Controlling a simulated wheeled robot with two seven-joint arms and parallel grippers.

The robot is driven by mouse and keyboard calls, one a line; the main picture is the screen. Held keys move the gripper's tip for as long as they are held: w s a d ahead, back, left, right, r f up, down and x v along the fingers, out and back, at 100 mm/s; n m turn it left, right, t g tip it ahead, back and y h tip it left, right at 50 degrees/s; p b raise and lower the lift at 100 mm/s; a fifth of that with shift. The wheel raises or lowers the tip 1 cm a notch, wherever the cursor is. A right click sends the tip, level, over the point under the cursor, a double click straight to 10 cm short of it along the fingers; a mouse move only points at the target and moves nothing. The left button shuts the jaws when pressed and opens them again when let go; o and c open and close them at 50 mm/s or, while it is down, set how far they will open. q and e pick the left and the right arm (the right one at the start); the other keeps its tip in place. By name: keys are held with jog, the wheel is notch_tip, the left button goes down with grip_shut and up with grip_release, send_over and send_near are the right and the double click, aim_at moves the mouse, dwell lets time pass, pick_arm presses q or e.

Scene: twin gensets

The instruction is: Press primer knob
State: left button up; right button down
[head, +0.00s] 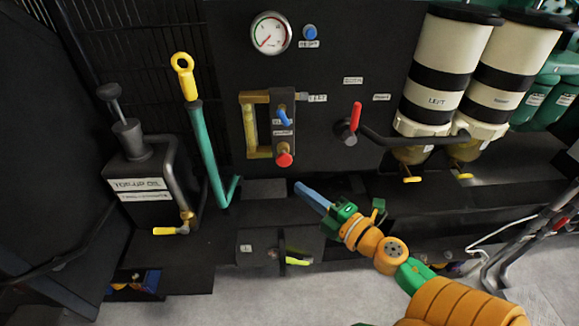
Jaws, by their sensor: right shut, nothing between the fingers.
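No label that I can read says primer, so I cannot tell for sure which knob is the primer knob. A round red knob (284,159) sits on the dark panel below a small blue lever (284,117). A blue button (310,32) is beside the gauge at the top. My right gripper (299,188) comes in from the lower right with its blue-grey fingers shut and empty. In the picture its tips are just below and right of the red knob, apart from it. My left gripper is not in view.
A red-handled valve (354,122) and its dark pipe (415,140) stand out from the panel. Two cream and black filters (437,101) hang at the right. A top-up oil can (143,190) and green lever (206,150) stand left. A yellow-green handle (298,262) is low at centre.

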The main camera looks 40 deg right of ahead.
send_near(279, 161)
jog(key=w+a, duration=0.3)
jog(key=w, duration=0.1)
jog(key=d, duration=0.1)
jog(key=w+d, duration=0.1)
jog(key=shift+w+f, duration=0.25)
jog(key=shift+w, duration=0.1)
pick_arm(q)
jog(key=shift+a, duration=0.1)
pick_arm(e)
jog(key=shift+d, duration=0.1)
